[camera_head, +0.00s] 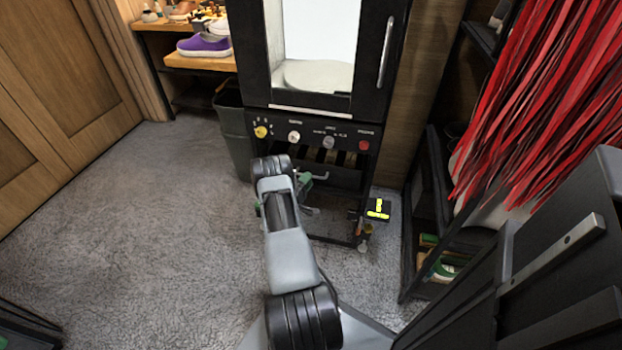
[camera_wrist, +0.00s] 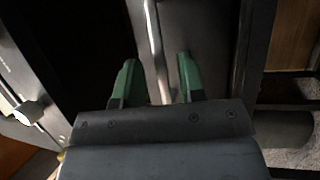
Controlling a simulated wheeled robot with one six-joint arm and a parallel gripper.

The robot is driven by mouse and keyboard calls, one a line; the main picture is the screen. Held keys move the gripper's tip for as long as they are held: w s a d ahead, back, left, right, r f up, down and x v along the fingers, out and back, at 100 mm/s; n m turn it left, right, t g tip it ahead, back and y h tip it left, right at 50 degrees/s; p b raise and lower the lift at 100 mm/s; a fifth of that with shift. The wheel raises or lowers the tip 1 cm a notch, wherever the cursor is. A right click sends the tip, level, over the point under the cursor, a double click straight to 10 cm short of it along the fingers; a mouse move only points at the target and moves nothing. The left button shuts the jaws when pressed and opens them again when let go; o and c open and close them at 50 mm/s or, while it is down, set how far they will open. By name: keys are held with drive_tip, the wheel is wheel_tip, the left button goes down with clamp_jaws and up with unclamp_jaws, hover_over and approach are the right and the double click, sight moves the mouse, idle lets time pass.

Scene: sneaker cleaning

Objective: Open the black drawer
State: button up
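The black drawer (camera_head: 345,180) is in the lower part of the black cabinet, under the knob panel. My arm hides part of its front in the head view. My gripper (camera_head: 312,182) is at the drawer's front. In the wrist view, my gripper (camera_wrist: 157,65) has its two green fingers spread apart. A light metallic bar or edge (camera_wrist: 153,40) runs between them, along the dark drawer front (camera_wrist: 212,40). I cannot tell whether either finger touches it. A black space lies to the left of the bar in that view.
The knob panel (camera_head: 310,137) and a glass door with a vertical handle (camera_head: 387,50) are above. A dark bin (camera_head: 233,125) stands left of the cabinet. A black and yellow item (camera_head: 378,208) is low at its right. A shelf stands at right. Grey carpet at left is clear.

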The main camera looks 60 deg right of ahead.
drive_tip(key=shift+x, duration=1.4)
drive_tip(key=shift+c, duration=0.2)
clamp_jaws()
